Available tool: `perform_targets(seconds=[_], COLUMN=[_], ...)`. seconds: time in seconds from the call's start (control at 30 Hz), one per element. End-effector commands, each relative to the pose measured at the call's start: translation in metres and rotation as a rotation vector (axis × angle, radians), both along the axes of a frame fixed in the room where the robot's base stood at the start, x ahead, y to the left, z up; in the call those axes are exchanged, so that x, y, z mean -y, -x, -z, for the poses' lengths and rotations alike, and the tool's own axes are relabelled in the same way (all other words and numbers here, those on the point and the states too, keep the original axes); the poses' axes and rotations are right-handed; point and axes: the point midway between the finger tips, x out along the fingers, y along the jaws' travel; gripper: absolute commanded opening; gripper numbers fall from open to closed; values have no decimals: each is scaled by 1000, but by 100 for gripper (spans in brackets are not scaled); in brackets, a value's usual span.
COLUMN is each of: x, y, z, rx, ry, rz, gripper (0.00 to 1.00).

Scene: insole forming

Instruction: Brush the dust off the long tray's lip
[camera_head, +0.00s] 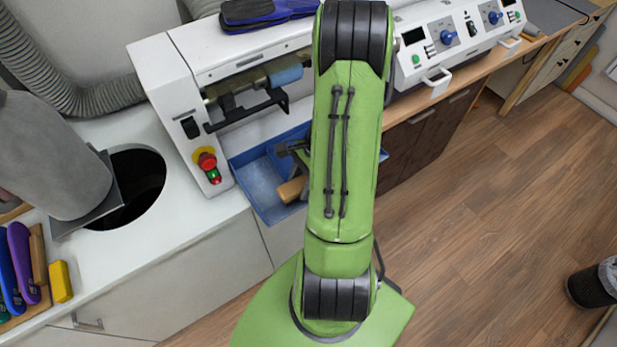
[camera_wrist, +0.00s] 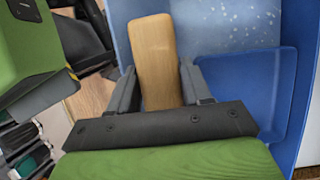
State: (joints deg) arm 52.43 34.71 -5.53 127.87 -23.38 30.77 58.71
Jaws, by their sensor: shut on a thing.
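The long blue tray (camera_head: 250,183) sits below the machine's opening, partly hidden behind my arm. In the wrist view its blue surface (camera_wrist: 290,75) carries pale dust specks (camera_wrist: 232,28) near the top. My gripper (camera_wrist: 160,88) is shut on a flat wooden piece, which looks like the brush's handle (camera_wrist: 156,45). The wood points away from the gripper over the blue tray. In the head view a wooden end (camera_head: 292,189) shows at the tray's front, beside my arm. No bristles show, and I cannot tell whether the brush touches the tray.
The white machine (camera_head: 165,90) with its roller and red stop button (camera_head: 206,160) stands behind the tray. A round dark hole (camera_head: 130,187) opens in the white bench at left. Coloured insoles (camera_head: 22,262) and a yellow block (camera_head: 61,281) lie at lower left.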

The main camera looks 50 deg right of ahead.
Motion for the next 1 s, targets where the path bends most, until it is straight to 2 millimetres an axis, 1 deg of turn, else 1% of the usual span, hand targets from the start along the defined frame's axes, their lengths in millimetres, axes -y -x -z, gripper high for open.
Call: perform_targets(seconds=[0.1, 0.33, 0.4, 0.47, 0.6, 1.0], x=[-9, -10, -10, -10, -9, -8], y=[-2, -3, -3, -3, -3, -3], z=[1, 1, -2, -7, -26, -73], rx=[-1, 0, 0, 0, 1, 0], ry=[-1, -2, -2, -2, 0, 1], rz=[-3, -3, -3, -3, -2, -1], gripper=[2, 2, 2, 2, 2, 2])
